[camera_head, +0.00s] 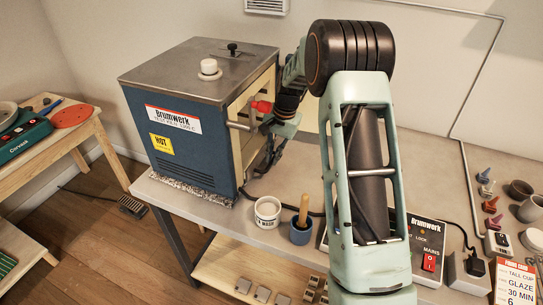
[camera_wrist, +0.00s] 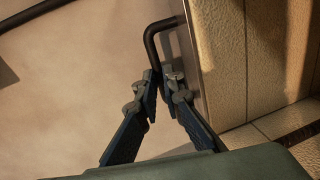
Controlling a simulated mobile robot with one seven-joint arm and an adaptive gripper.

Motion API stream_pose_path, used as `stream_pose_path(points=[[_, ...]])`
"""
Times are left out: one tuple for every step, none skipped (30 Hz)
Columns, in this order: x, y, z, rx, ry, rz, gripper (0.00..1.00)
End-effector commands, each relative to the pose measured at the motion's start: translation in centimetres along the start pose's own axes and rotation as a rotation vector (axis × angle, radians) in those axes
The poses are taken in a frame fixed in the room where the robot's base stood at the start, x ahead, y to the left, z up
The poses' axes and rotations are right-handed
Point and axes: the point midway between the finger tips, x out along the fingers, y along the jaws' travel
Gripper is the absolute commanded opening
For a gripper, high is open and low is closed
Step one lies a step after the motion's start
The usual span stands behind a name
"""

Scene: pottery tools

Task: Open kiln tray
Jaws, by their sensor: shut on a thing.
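The kiln (camera_head: 190,115) is a blue box with a grey metal top, standing on the grey table. Cream brick shows on its right side (camera_head: 236,150), and also at the right of the wrist view (camera_wrist: 223,60). A dark bent rod handle (camera_wrist: 152,42) is joined to a metal edge beside this brick. My gripper (camera_wrist: 162,76) is shut on the lower end of the handle. In the head view my gripper (camera_head: 264,168) is at the kiln's right side, partly hidden by my arm. I cannot tell how far the tray is out.
A white cup (camera_head: 267,212) and a blue pot with a wooden tool (camera_head: 301,232) stand in front of the kiln. A control box (camera_head: 430,245) is right of my arm. Small tools and cups (camera_head: 530,208) are at the far right.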

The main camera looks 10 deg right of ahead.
Motion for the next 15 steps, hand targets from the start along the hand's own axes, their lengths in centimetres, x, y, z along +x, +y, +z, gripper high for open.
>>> stream_pose_path(points=[[-0.1,0.9,-0.1,0.003,0.000,0.003,0.00],[-0.1,1.4,-0.1,0.004,0.001,0.003,0.00],[-0.2,2.2,-0.1,0.004,0.001,0.004,0.00],[-0.4,2.8,-0.2,0.005,0.002,0.004,0.00],[-0.5,3.5,-0.2,0.005,0.001,0.004,0.00],[-0.6,4.5,-0.2,0.006,0.002,0.004,0.00],[-0.8,5.2,-0.2,0.006,0.002,0.004,0.00],[-0.9,6.1,-0.2,0.007,0.002,0.005,0.00],[-1.1,7.1,-0.2,0.006,0.002,0.005,0.00],[-1.3,8.0,-0.2,0.007,0.002,0.005,0.00],[-1.4,8.7,-0.2,0.006,0.002,0.005,0.00],[-1.6,9.8,-0.2,0.007,0.002,0.004,0.00],[-1.8,10.5,-0.3,0.006,0.002,0.004,0.00],[-1.9,11.2,-0.3,0.007,0.002,0.004,0.00],[-2.1,12.1,-0.2,0.006,0.001,0.004,0.00]])
